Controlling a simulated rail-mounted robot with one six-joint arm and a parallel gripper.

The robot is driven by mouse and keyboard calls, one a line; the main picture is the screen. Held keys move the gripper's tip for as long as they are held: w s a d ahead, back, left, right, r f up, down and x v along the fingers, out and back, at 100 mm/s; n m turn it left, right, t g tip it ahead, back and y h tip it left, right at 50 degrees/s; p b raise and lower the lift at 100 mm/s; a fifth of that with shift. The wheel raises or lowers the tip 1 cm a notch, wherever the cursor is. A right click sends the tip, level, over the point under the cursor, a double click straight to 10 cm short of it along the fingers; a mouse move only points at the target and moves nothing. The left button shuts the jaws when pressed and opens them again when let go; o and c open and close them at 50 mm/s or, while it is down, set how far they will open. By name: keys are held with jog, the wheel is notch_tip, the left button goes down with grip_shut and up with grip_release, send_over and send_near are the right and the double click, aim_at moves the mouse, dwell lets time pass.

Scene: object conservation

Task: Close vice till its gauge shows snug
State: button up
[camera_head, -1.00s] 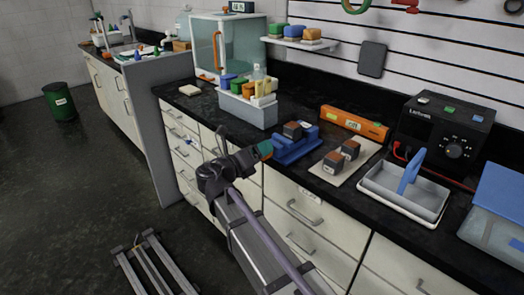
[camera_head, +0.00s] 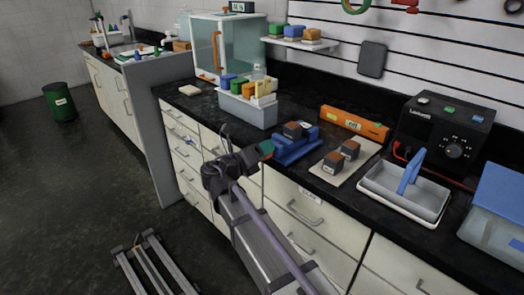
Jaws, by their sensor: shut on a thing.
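The blue vice (camera_head: 297,149) stands near the front edge of the black worktop. A dark block with a brown top (camera_head: 292,130) sits at the vice; whether the jaws touch it is too small to tell. A green and orange knob-like end (camera_head: 266,148) is at the vice's left side. My gripper (camera_head: 259,153) is at this end and shut on it, apparently the vice's handle; the fingers are mostly hidden by my wrist. An orange bar with small lit displays (camera_head: 354,123) lies behind the vice; its reading is too small to read.
Two more dark blocks (camera_head: 342,156) sit on a pale mat (camera_head: 325,172) right of the vice. A white tray (camera_head: 405,205) and a black powered unit (camera_head: 440,135) stand further right. A grey bin (camera_head: 247,110) with coloured items stands behind left. Drawers (camera_head: 305,215) lie below.

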jog(key=shift+m, duration=0.3)
